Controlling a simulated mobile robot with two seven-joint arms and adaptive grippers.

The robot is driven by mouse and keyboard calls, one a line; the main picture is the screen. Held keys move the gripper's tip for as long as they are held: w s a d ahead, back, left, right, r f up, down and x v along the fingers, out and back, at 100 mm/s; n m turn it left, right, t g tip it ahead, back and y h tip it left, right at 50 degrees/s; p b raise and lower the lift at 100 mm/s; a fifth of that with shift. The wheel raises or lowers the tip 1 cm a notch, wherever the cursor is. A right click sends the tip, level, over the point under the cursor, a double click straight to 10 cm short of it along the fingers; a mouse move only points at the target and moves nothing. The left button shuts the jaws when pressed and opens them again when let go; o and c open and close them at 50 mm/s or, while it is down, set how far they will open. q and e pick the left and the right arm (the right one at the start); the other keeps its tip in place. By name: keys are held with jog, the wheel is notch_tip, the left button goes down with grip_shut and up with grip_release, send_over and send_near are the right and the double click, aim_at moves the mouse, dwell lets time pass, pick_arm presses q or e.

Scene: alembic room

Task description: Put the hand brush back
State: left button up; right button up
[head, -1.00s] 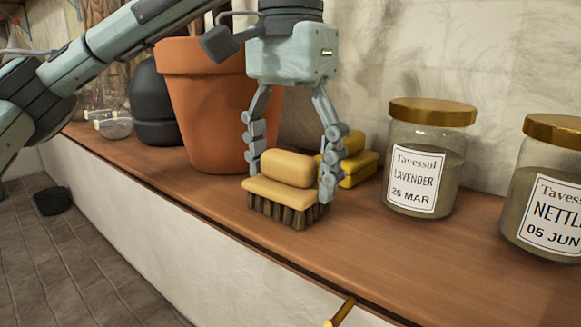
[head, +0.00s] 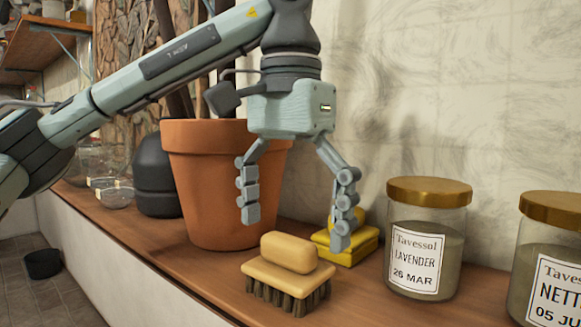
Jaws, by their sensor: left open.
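The hand brush (head: 288,268) has a pale wooden body and dark bristles. It stands bristles down on the wooden shelf (head: 150,241), near the front edge. My left gripper (head: 295,232) is open and empty, its fingers spread above and behind the brush, apart from it. Its right finger partly covers a yellow block-like thing (head: 352,252) on the shelf behind. My right gripper is not in view.
A terracotta pot (head: 212,185) stands behind and left of the brush, with a dark rounded vessel (head: 153,180) and glassware beyond. A lavender jar (head: 425,245) and another labelled jar (head: 548,265) stand to the right.

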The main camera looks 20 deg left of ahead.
aim_at(290, 236)
pick_arm(q)
notch_tip(290, 236, up, 8)
jog(key=shift+f, duration=0.1)
jog(key=shift+r, duration=0.55)
pick_arm(e)
jog(key=shift+s+a, duration=0.2)
jog(key=shift+a, duration=0.2)
